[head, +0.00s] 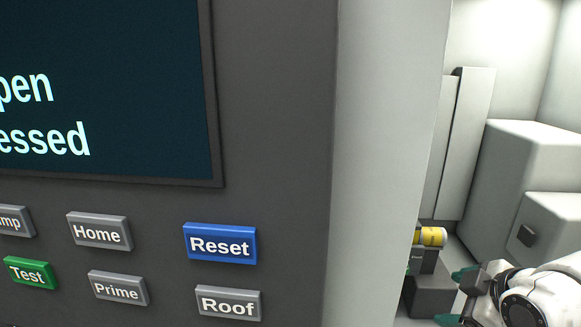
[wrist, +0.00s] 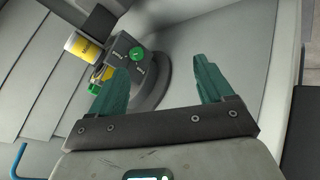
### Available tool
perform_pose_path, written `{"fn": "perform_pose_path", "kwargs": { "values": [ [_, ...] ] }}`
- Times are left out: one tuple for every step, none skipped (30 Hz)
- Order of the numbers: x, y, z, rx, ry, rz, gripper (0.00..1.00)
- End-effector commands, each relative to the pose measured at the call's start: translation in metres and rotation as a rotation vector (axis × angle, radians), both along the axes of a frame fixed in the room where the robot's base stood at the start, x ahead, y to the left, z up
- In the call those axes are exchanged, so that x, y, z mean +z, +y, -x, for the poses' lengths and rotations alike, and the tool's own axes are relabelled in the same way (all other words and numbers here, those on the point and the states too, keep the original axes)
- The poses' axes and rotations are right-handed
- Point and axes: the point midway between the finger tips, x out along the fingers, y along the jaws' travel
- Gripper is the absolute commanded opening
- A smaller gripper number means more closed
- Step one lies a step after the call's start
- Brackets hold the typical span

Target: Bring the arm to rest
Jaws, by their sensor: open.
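My gripper (head: 454,297) shows at the lower right of the head view, inside the light-walled space to the right of the pillar. In the wrist view its two green fingers (wrist: 160,66) stand wide apart with nothing between them. A dark grey box (wrist: 126,60) with a green button (wrist: 137,54) lies beyond the left finger, which overlaps it in the picture. I cannot tell whether they touch. A yellow-labelled cylinder (wrist: 84,47) sits beside the box; a yellow-labelled cylinder also shows in the head view (head: 432,236), on a dark grey fixture (head: 429,292).
A dark control panel (head: 270,110) with a cut-off screen (head: 100,90) and several buttons, among them blue Reset (head: 219,244) and green Test (head: 30,273), fills the left. A pale pillar (head: 385,150) borders it. White blocks (head: 535,165) stand behind my arm.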

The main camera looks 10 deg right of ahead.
Motion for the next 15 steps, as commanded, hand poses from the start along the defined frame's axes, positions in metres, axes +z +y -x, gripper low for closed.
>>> {"fn": "perform_pose_path", "kwargs": {
  "values": [
    [-0.027,0.017,0.006,-0.031,0.037,-0.073,0.80],
    [-0.042,0.024,0.011,-0.058,0.058,-0.112,0.80],
    [-0.060,0.034,0.018,-0.097,0.086,-0.163,0.80],
    [-0.074,0.041,0.024,-0.125,0.109,-0.197,0.80],
    [-0.088,0.048,0.030,-0.157,0.135,-0.229,0.80],
    [-0.107,0.056,0.041,-0.196,0.171,-0.268,0.80],
    [-0.121,0.063,0.049,-0.227,0.198,-0.293,0.80],
    [-0.135,0.068,0.058,-0.259,0.226,-0.317,0.80],
    [-0.153,0.075,0.072,-0.302,0.265,-0.342,0.80],
    [-0.166,0.080,0.083,-0.336,0.295,-0.358,0.80],
    [-0.179,0.084,0.095,-0.369,0.324,-0.372,0.80],
    [-0.196,0.089,0.112,-0.414,0.364,-0.385,0.80],
    [-0.208,0.092,0.125,-0.449,0.394,-0.391,0.80],
    [-0.219,0.094,0.138,-0.484,0.422,-0.394,0.80],
    [-0.234,0.095,0.157,-0.528,0.458,-0.394,0.80]
  ]
}}
